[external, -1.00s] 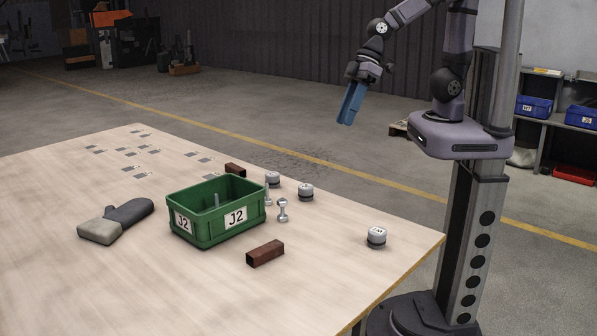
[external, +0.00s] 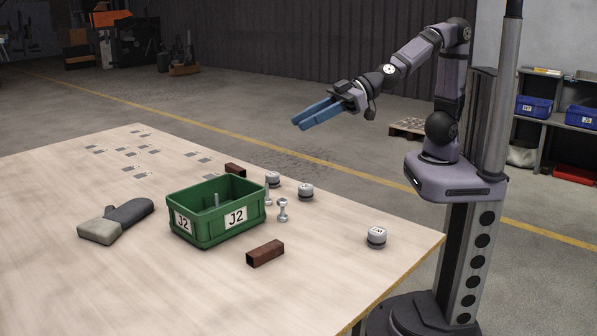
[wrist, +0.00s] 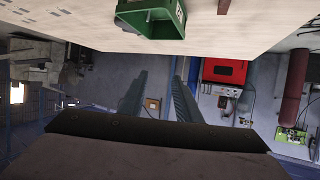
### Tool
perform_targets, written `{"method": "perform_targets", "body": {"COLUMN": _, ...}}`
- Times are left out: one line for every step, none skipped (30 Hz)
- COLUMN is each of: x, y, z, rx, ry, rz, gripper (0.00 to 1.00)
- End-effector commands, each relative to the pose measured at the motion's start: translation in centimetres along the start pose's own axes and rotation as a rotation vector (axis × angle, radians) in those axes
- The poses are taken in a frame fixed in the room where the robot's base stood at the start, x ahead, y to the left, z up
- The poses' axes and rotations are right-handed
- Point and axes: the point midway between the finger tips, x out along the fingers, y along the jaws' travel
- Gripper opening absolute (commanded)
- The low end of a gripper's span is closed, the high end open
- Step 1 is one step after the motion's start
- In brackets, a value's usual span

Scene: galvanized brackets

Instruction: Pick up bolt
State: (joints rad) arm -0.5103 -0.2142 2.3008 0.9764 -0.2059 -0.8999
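A silver bolt (external: 283,210) stands on the table just right of the green bin. A second bolt (external: 267,195) is close to the bin's right side, and a third metal piece like a bolt (external: 217,201) shows inside the bin. My gripper (external: 299,122) is high in the air beyond the table's far edge, well away from the bolts. Its two blue fingers point left and are apart with nothing between them.
The green bin (external: 237,217) marked J2 stands mid-table; it also shows in the wrist view (wrist: 153,27). The table's front left is clear.

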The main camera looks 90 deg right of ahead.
Motion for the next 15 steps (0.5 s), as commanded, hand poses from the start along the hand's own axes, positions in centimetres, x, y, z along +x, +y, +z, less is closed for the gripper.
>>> {"method": "perform_targets", "body": {"x": 0.1, "y": 0.0, "z": 0.4, "rx": -0.001, "ry": -0.003, "rz": 0.001, "gripper": 0.31}}
{"method": "perform_targets", "body": {"x": 0.2, "y": 0.0, "z": 0.5, "rx": -0.001, "ry": -0.003, "rz": 0.001, "gripper": 0.31}}
{"method": "perform_targets", "body": {"x": 0.3, "y": 0.1, "z": 0.8, "rx": -0.001, "ry": -0.003, "rz": 0.001, "gripper": 0.31}}
{"method": "perform_targets", "body": {"x": 0.3, "y": 0.0, "z": 0.9, "rx": -0.001, "ry": -0.002, "rz": 0.001, "gripper": 0.31}}
{"method": "perform_targets", "body": {"x": 0.4, "y": 0.0, "z": 1.1, "rx": -0.002, "ry": -0.002, "rz": 0.000, "gripper": 0.31}}
{"method": "perform_targets", "body": {"x": 0.5, "y": 0.0, "z": 1.3, "rx": -0.002, "ry": -0.002, "rz": -0.002, "gripper": 0.31}}
{"method": "perform_targets", "body": {"x": 0.6, "y": -0.1, "z": 1.4, "rx": -0.002, "ry": -0.002, "rz": -0.004, "gripper": 0.31}}
{"method": "perform_targets", "body": {"x": 0.6, "y": -0.1, "z": 1.6, "rx": -0.001, "ry": -0.002, "rz": -0.005, "gripper": 0.31}}
{"method": "perform_targets", "body": {"x": 0.7, "y": -0.2, "z": 1.9, "rx": -0.001, "ry": -0.002, "rz": -0.008, "gripper": 0.31}}
{"method": "perform_targets", "body": {"x": 0.9, "y": -0.1, "z": 2.4, "rx": -0.001, "ry": -0.006, "rz": -0.005, "gripper": 0.31}}
{"method": "perform_targets", "body": {"x": 1.1, "y": -0.1, "z": 2.9, "rx": -0.003, "ry": -0.007, "rz": -0.003, "gripper": 0.31}}
{"method": "perform_targets", "body": {"x": 1.4, "y": 0.0, "z": 3.5, "rx": -0.002, "ry": -0.007, "rz": -0.002, "gripper": 0.31}}
{"method": "perform_targets", "body": {"x": 1.6, "y": -0.1, "z": 4.0, "rx": -0.002, "ry": -0.007, "rz": -0.003, "gripper": 0.31}}
{"method": "perform_targets", "body": {"x": 1.7, "y": -0.1, "z": 4.3, "rx": -0.002, "ry": -0.005, "rz": -0.005, "gripper": 0.31}}
{"method": "perform_targets", "body": {"x": 2.0, "y": -0.2, "z": 5.1, "rx": -0.003, "ry": -0.007, "rz": -0.009, "gripper": 0.31}}
